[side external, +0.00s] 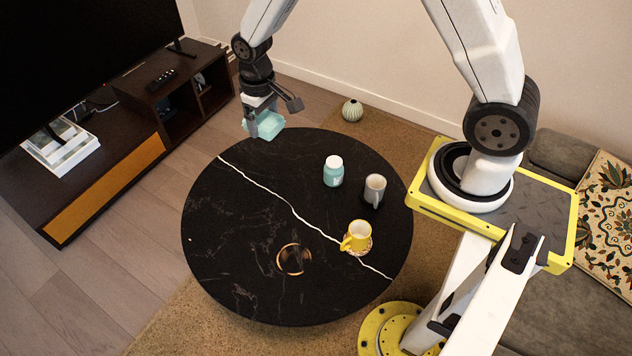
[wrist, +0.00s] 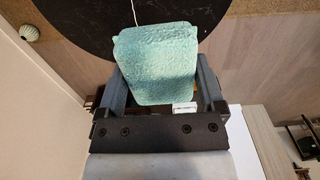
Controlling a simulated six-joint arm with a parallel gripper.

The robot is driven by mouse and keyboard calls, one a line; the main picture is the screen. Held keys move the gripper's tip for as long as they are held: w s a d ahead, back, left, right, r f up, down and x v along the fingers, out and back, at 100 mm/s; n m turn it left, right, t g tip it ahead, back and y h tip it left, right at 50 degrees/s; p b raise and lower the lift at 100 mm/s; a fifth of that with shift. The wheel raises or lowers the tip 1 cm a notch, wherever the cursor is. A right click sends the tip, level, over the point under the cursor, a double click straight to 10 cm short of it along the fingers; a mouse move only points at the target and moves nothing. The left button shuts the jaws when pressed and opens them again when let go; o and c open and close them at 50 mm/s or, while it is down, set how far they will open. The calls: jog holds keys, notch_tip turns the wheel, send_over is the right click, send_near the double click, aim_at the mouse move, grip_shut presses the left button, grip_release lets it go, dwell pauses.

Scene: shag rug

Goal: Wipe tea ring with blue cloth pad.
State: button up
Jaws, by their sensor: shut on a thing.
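The cloth pad (side external: 267,124) is a teal-blue block, held in my gripper (side external: 262,128) above the far left edge of the round black table (side external: 230,230). In the wrist view the pad (wrist: 157,60) sits between the two fingers of my gripper (wrist: 163,85), which are shut on it. The tea ring (side external: 281,262) is a brown circle on the black marble top, in the front middle of the table. My gripper is well apart from the ring. The ring is not visible in the wrist view.
A yellow mug (side external: 358,236) stands on a patterned coaster right of the ring. A grey mug (side external: 375,190) and a teal jar with a white lid (side external: 333,171) stand farther back. The table's left half is clear. A ribbed vase (side external: 352,110) is on the floor behind.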

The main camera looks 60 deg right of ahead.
jog(key=w+a+f, duration=0.2)
jog(key=f, duration=0.8)
jog(key=w+a+f, duration=0.1)
jog(key=a+f, duration=0.1)
jog(key=f, duration=0.7)
jog(key=s+a+f, duration=0.1)
jog(key=s+f, duration=0.2)
jog(key=f, duration=0.7)
jog(key=s+a+f, duration=0.1)
jog(key=s+f, duration=0.2)
jog(key=f, duration=0.7)
jog(key=shift+a, duration=0.15)
